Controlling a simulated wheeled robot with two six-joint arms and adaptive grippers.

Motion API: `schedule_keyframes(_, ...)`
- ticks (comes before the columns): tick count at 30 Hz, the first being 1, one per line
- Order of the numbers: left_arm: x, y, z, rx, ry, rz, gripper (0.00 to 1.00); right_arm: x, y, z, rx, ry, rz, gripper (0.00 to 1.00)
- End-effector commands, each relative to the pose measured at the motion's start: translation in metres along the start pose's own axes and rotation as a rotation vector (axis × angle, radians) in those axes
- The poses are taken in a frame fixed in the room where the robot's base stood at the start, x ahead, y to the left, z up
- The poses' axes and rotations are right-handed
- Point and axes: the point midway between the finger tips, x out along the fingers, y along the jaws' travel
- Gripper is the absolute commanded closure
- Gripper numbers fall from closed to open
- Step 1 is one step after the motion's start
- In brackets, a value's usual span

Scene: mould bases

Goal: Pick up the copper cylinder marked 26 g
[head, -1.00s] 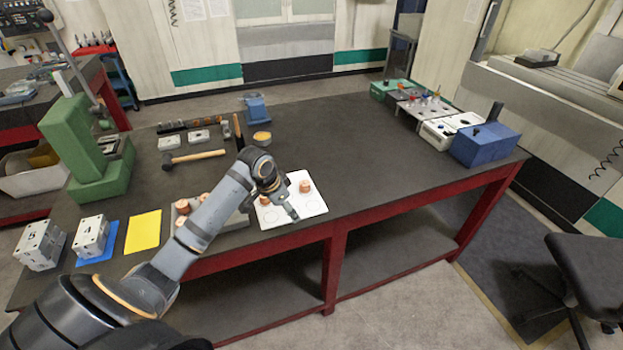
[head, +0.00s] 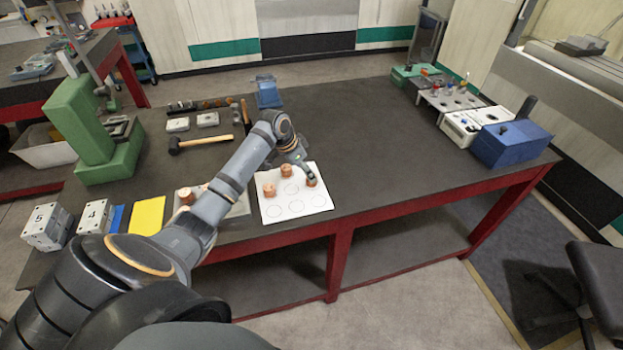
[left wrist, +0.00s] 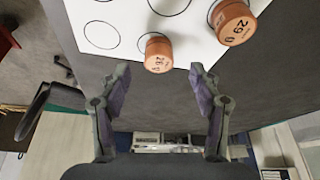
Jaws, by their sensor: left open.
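My left gripper (head: 309,173) is over the right side of a white sheet (head: 294,207) printed with circles. Its open, empty fingers (left wrist: 158,78) show in the left wrist view. One copper cylinder (left wrist: 158,56) stands just beyond and between the fingertips, apart from both. Its marking is small and I cannot read it surely. Another copper cylinder (left wrist: 233,22), marked 29 g, is at the upper right of that view. In the head view, copper cylinders stand on the sheet at its left (head: 270,190), back (head: 286,171) and right (head: 311,182), the last partly hidden by the gripper. My right gripper is out of view.
A grey tray (head: 238,209) with copper cylinders (head: 187,196) is left of the sheet, partly behind my arm. A hammer (head: 205,142), yellow pad (head: 147,215) and numbered blocks (head: 47,227) lie further left. The dark table (head: 390,150) is clear right of the sheet.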

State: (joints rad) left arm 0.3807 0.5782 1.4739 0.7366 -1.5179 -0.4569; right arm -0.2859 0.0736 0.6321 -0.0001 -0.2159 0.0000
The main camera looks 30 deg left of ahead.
Motion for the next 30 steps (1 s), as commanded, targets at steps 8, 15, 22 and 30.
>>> schedule_keyframes(8, 0.036, 0.001, -0.003, -0.001, 0.0, 0.002, 0.37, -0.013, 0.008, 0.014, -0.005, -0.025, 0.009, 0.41)
schedule_keyframes(15, 0.037, 0.0, -0.002, 0.0, -0.001, 0.0, 0.41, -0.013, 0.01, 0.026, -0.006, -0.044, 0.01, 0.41)
schedule_keyframes(22, 0.037, 0.0, -0.002, 0.0, -0.001, 0.0, 0.72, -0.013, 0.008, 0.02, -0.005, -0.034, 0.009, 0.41)
schedule_keyframes(30, 0.037, 0.0, -0.002, 0.0, -0.001, 0.001, 1.0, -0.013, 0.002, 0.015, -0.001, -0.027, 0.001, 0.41)
